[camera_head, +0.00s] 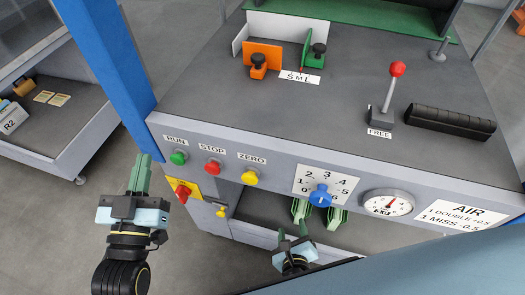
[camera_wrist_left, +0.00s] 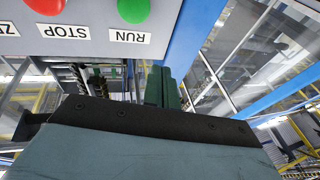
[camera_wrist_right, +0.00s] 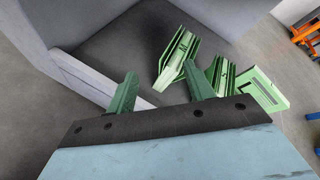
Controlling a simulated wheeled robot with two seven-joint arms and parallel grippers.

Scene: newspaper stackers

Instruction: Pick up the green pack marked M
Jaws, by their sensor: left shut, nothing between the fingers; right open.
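Light green packs lie in the dark bay under the control panel. I cannot read an M on either. My right gripper (camera_head: 292,234) is open and empty in front of the bay, its fingers pointing toward the packs and apart from them. My left gripper (camera_head: 140,162) is shut and empty, left of the panel below the RUN button.
The panel carries buttons, a blue dial (camera_head: 320,196) and a gauge (camera_head: 388,203). A red-knobbed lever (camera_head: 392,88) stands on the grey top. The bay's pale front lip (camera_wrist_right: 85,78) and side wall border the packs. A cart (camera_head: 60,140) stands at left.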

